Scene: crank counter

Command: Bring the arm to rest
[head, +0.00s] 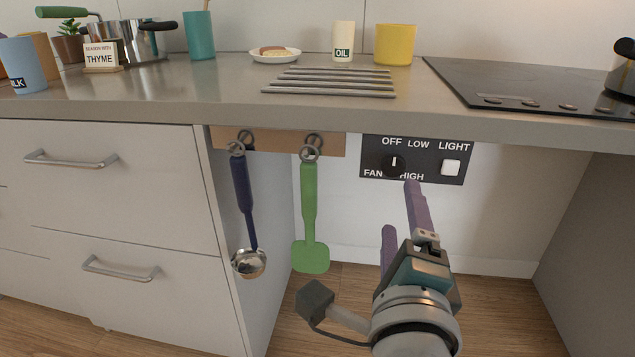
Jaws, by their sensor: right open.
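My right gripper (401,207) is in the lower middle of the head view, with its two purple fingers apart and nothing between them. It is below the black control panel (428,175), and one fingertip overlaps the panel's lower edge in the picture; I cannot tell whether it touches. The panel has a round fan knob (395,164) with its white mark pointing up toward OFF, and a white light switch (450,167) to the right. The finger partly covers the word HIGH. My left gripper is not in view.
A blue ladle (243,195) and a green spatula (309,205) hang from a wooden rail (270,143) left of the gripper. The grey counter (200,107) juts out above, with a black cooktop (520,80) at right. Drawers (110,220) stand at left.

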